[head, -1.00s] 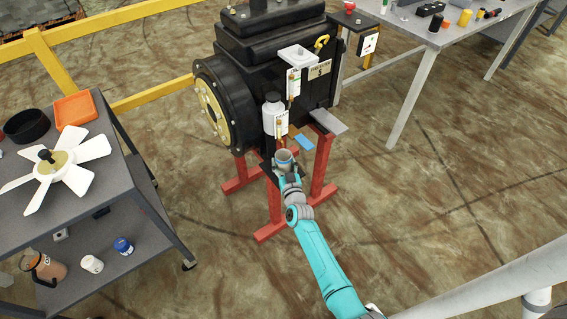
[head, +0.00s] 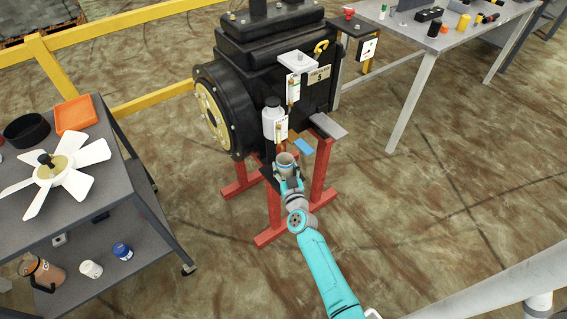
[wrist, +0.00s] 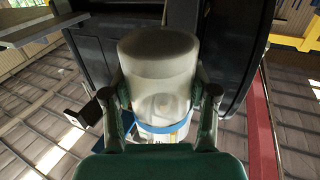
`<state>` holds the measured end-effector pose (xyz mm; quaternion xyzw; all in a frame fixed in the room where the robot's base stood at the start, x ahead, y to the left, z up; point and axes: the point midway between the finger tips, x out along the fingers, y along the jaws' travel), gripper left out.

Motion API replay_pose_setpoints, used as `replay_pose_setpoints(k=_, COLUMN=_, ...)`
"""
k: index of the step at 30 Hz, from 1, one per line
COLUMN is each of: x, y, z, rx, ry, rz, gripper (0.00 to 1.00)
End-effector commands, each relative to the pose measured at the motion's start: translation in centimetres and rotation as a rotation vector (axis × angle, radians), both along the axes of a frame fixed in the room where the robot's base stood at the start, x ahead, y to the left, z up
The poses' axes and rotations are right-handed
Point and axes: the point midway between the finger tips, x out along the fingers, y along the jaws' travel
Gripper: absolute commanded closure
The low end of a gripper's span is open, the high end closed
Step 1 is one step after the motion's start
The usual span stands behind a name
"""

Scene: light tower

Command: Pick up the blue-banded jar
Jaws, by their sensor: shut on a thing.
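A pale grey-white jar with a blue band stands between the fingers of my gripper (wrist: 159,95). In the wrist view the jar (wrist: 160,62) fills the middle, its blue band (wrist: 165,128) low between the fingers. My fingers press on both its sides, and its lower part is partly hidden by my gripper. In the head view the jar (head: 285,160) sits at the end of my arm, in front of the red stand of the black machine. Whether it touches anything else I cannot tell.
The black machine (head: 270,45) on red legs (head: 272,200) stands just behind, with a white bottle (head: 273,122) on its front. A grey cart (head: 160,215) on the left holds a white fan (head: 62,170) and small jars.

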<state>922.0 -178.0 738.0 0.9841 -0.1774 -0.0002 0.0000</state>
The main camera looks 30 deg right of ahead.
Motion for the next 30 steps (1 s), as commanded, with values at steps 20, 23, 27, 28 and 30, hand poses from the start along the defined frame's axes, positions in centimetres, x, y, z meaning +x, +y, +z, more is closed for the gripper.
replay_pose_setpoints(k=20, x=-7.8, y=2.9, z=0.0, rx=0.000, ry=0.001, rz=0.000, gripper=0.85)
replay_pose_setpoints(k=23, x=-8.9, y=3.3, z=0.0, rx=0.000, ry=0.001, rz=0.001, gripper=0.85)
replay_pose_setpoints(k=27, x=-10.3, y=3.8, z=0.0, rx=0.000, ry=0.000, rz=0.000, gripper=0.85)
replay_pose_setpoints(k=28, x=-10.5, y=3.9, z=0.0, rx=0.000, ry=0.000, rz=0.000, gripper=0.85)
replay_pose_setpoints(k=30, x=-11.2, y=4.2, z=-0.1, rx=0.000, ry=0.001, rz=0.000, gripper=0.85)
